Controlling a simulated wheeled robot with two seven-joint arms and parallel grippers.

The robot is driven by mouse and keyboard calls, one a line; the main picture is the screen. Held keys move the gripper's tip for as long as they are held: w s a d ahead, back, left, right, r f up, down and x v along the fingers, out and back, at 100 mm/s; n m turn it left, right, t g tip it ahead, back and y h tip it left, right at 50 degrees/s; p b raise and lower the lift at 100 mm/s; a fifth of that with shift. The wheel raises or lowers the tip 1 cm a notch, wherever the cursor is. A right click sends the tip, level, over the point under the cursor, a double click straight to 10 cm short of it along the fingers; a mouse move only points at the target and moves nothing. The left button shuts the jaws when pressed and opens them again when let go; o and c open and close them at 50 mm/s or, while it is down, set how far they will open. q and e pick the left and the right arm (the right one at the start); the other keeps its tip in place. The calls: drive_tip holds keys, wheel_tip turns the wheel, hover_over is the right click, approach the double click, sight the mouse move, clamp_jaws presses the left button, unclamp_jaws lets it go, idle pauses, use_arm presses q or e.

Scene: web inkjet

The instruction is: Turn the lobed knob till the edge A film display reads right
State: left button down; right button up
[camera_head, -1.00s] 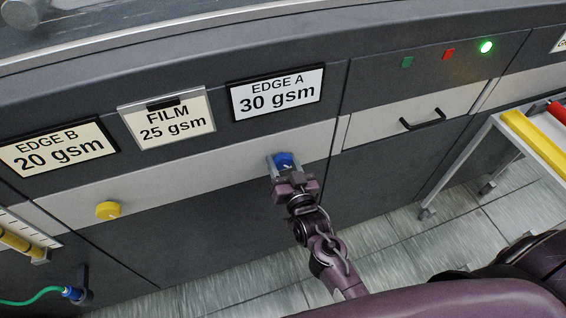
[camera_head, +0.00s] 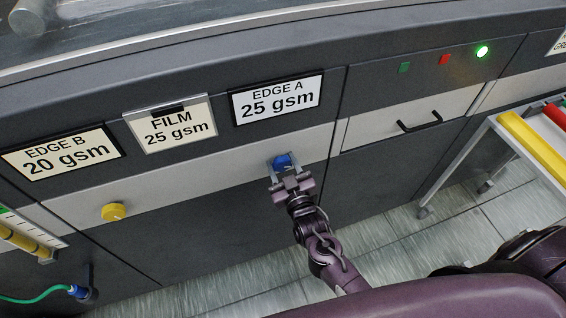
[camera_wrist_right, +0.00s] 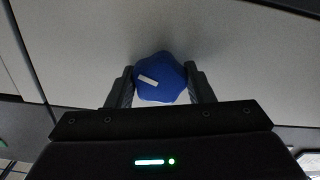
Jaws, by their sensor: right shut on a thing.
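The blue lobed knob (camera_head: 282,161) sits on the light grey strip of the machine front, below the EDGE A display (camera_head: 277,98), which reads 25 gsm. My right gripper (camera_head: 284,170) is shut on the knob. In the right wrist view the knob (camera_wrist_right: 160,79) sits between the two fingers, with its white mark pointing to the upper left. The FILM card (camera_head: 170,124) reads 25 gsm. The EDGE B display (camera_head: 62,152) reads 20 gsm. My left gripper is not in view.
A yellow knob (camera_head: 113,211) is on the same strip further left. A drawer with a black handle (camera_head: 420,123) is to the right, under a lit green lamp (camera_head: 482,51). A light cart (camera_head: 497,124) with yellow and red items stands at the right.

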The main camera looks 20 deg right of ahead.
drive_tip(key=shift+n, duration=0.9)
drive_tip(key=o, duration=1)
drive_tip(key=shift+c, duration=0.2)
drive_tip(key=shift+s+f, duration=0.15)
drive_tip(key=shift+s, duration=0.2)
drive_tip(key=s+b, duration=0.1)
drive_tip(key=s, duration=0.6)
drive_tip(key=shift+d, duration=0.15)
